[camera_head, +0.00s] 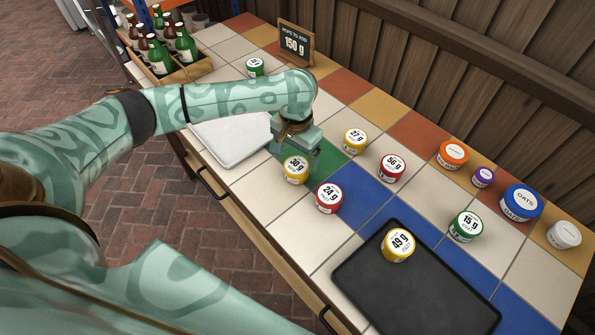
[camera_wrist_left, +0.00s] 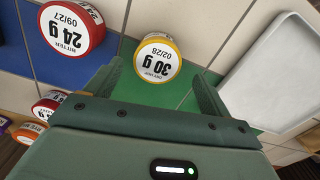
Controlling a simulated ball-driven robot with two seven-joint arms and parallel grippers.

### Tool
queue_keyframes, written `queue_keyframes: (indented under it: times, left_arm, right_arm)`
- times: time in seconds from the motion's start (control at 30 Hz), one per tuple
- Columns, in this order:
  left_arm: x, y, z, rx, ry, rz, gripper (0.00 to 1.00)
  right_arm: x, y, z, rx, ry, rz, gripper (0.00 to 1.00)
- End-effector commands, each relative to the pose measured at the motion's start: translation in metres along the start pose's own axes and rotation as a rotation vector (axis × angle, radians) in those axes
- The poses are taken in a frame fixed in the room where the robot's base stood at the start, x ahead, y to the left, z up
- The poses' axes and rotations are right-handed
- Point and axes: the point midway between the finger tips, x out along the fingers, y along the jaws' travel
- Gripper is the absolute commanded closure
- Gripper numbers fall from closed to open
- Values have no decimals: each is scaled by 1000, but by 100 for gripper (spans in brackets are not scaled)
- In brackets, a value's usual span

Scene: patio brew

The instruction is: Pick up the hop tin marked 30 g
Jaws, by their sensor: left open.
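The hop tin marked 30 g (camera_head: 296,170) is a yellow tin with a white label, standing on the tiled table. In the left wrist view the 30 g tin (camera_wrist_left: 157,60) lies ahead of and roughly between the two fingers. My left gripper (camera_head: 312,160) is open and empty, just behind and above the tin in the head view. It also shows in the left wrist view (camera_wrist_left: 160,85). Whether a finger touches the tin I cannot tell. My right gripper is not in view.
A red 24 g tin (camera_head: 329,198) stands close by on the right. Yellow 27 g (camera_head: 355,141) and red 56 g (camera_head: 391,167) tins stand behind. A yellow 49 g tin (camera_head: 398,244) sits on a black tray (camera_head: 424,299). A white tray (camera_head: 232,141) lies left.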

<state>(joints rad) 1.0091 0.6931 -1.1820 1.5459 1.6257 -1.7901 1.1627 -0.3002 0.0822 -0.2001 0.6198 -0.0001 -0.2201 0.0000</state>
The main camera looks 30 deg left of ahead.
Motion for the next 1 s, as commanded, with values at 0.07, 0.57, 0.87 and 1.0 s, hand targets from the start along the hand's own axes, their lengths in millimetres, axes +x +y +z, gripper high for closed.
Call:
queue_keyframes:
  times: [0.07,0.57,0.87,1.0]
  left_arm:
    - [16,2,2,0,-5,1,18]
    - [47,4,4,1,1,-1,34]
    - [47,4,4,1,0,-1,66]
    - [46,4,4,1,0,-1,66]
  right_arm:
    - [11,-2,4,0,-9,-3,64]
    - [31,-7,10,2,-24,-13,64]
    - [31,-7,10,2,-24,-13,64]
    - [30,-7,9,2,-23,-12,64]
